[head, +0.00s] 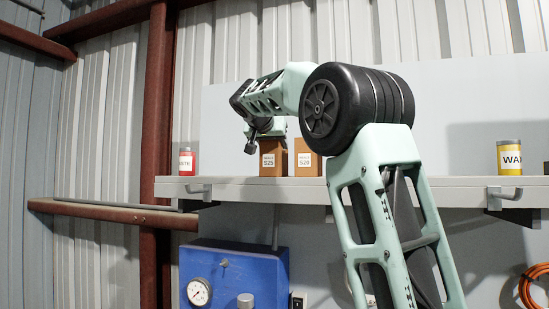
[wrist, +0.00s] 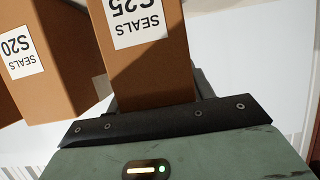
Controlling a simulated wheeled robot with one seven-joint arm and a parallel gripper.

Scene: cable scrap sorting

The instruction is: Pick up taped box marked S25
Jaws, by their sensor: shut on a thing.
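The box marked S25 (head: 268,163) is brown with a white label and stands on the shelf in the head view. My gripper (head: 268,135) reaches it from above and is shut on its top. In the wrist view the S25 box (wrist: 152,75) shows upside down, its label reading SEALS S25, with its end between the jaws (wrist: 160,115). Much of the fingers is hidden there. I cannot tell whether the box is still touching the shelf. No tape is clearly visible on it.
A similar box marked S20 (head: 307,160) stands close to the right on the shelf (head: 240,190); it also shows in the wrist view (wrist: 55,75). A red-labelled can (head: 186,162) is at the left, a yellow can (head: 510,160) at the far right. A blue panel (head: 235,270) with a gauge is below.

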